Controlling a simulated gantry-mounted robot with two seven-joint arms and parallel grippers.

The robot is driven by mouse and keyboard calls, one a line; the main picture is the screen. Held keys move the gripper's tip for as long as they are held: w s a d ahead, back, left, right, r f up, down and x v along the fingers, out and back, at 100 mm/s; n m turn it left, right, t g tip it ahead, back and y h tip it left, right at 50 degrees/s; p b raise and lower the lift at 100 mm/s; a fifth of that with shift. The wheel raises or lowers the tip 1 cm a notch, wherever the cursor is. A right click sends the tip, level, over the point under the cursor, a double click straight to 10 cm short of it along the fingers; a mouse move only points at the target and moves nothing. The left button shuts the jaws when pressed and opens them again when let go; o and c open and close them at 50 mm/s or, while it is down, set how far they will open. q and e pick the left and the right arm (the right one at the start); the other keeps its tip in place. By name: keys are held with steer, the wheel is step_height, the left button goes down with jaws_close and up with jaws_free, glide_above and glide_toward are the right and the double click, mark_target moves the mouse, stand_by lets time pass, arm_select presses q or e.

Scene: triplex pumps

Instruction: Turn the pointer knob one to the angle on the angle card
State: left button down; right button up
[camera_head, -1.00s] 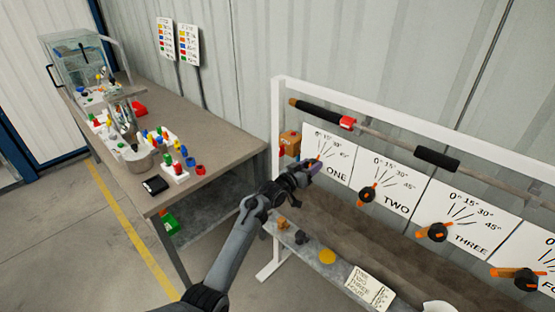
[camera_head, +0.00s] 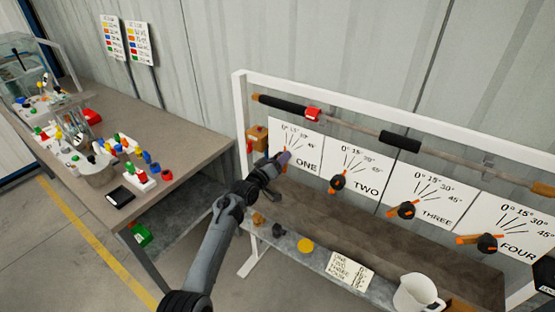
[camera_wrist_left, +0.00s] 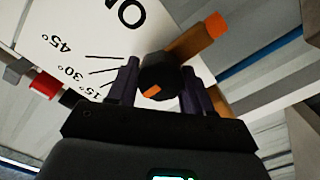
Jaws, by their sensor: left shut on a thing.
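Dial plate ONE (camera_head: 297,146) hangs at the left end of the white frame, marked 0° to 45°. My left gripper (camera_head: 277,163) is at this plate and hides its knob in the head view. In the left wrist view, my left gripper (camera_wrist_left: 155,85) is shut on pointer knob one (camera_wrist_left: 157,78), with one finger on each side of the black body. Its orange pointer (camera_wrist_left: 200,38) points to the upper right of that view. The angle card (camera_head: 349,271) leans on the shelf below; its writing is too small to read surely. My right gripper is not in view.
Knobs two (camera_head: 338,183), three (camera_head: 406,209) and four (camera_head: 487,242) sit on their own plates to the right. A white jug (camera_head: 415,293) and a yellow disc (camera_head: 305,246) are on the shelf. A workbench (camera_head: 190,150) with coloured parts stands at the left.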

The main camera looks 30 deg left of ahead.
arm_select(q)
steer(key=shift+d+f, duration=0.1)
steer(key=shift+f, duration=0.05)
steer(key=c, duration=0.5)
jaws_free()
steer(key=s+p, duration=0.2)
steer(key=s, duration=0.8)
steer(key=shift+s, duration=0.4)
